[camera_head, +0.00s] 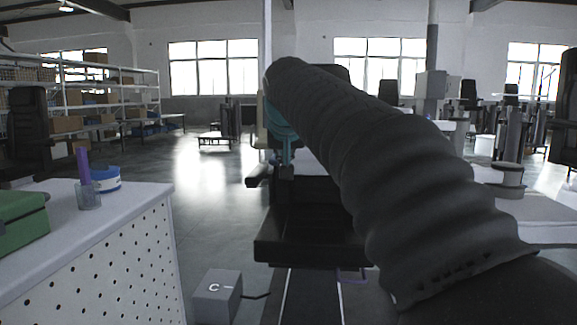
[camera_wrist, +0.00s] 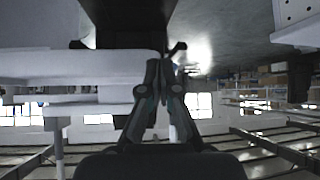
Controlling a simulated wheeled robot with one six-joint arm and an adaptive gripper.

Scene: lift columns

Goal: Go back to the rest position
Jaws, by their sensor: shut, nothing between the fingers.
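My gripper (camera_wrist: 165,65) shows in the wrist view, its two dark fingers drawn together at the tips with nothing between them. The wrist view is upside down, with the floor at the top and windows near the bottom. The fingers stand in front of a pale tabletop edge; I cannot tell whether they touch it. In the head view my arm, in a dark ribbed sleeve, reaches from the lower right to the upper middle. The sleeve hides much of the scene behind it, and the fingertips cannot be made out clearly there.
A white perforated bench (camera_head: 110,250) stands at left with a green case (camera_head: 20,222), a clear cup (camera_head: 89,196) and a blue-white roll (camera_head: 106,179). A grey box (camera_head: 216,297) is on the floor. A right-hand table (camera_head: 545,208) bears a spool (camera_head: 507,181). Floor at centre left is open.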

